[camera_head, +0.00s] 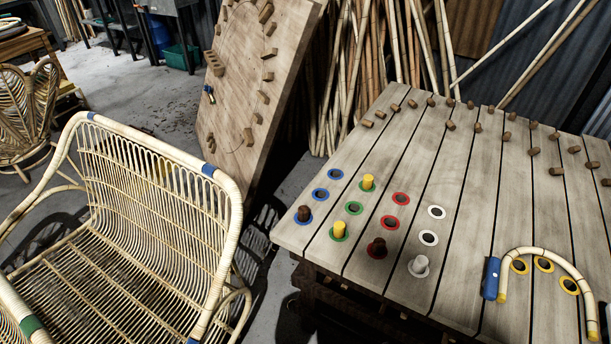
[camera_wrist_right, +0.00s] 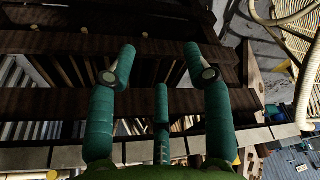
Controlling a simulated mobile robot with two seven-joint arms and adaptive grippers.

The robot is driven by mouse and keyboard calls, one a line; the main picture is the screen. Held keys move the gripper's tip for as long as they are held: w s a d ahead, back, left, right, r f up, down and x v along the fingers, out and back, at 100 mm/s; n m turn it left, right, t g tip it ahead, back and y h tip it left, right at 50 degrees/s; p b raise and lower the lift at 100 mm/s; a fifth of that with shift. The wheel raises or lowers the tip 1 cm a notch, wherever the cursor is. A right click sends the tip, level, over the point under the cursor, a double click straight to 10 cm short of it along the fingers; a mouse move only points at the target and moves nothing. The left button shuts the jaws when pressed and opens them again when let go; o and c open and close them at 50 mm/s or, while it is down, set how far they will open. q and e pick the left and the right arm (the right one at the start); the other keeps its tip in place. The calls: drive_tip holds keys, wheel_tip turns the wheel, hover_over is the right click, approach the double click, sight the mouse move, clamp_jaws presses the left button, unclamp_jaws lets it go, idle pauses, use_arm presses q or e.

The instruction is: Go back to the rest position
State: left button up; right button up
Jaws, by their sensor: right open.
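My right gripper (camera_wrist_right: 160,68) shows in the right wrist view with its green fingers spread apart. Nothing is between the fingers. Dark wooden beams (camera_wrist_right: 150,102) of a frame or rack lie behind them; I cannot tell the distance. Neither gripper shows in the head view.
The table carries wooden blocks, colour-ringed holes and several short pegs, such as a yellow one (camera_head: 368,181). A rattan seat (camera_head: 140,220) stands at the left. A tilted wooden board (camera_head: 245,90) and upright poles (camera_head: 345,80) stand behind. Grey floor (camera_head: 150,95) is open at the back left.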

drive_tip(key=s+f+g, duration=0.1)
drive_tip(key=s+f, duration=0.2)
drive_tip(key=f, duration=0.7)
drive_tip(key=s+f, duration=0.3)
drive_tip(key=f, duration=0.8)
drive_tip(key=s+d+f+g, duration=0.1)
drive_tip(key=s+d+f, duration=0.2)
drive_tip(key=s+f, duration=0.6)
drive_tip(key=s, duration=0.4)
drive_tip(key=shift+f, duration=0.15)
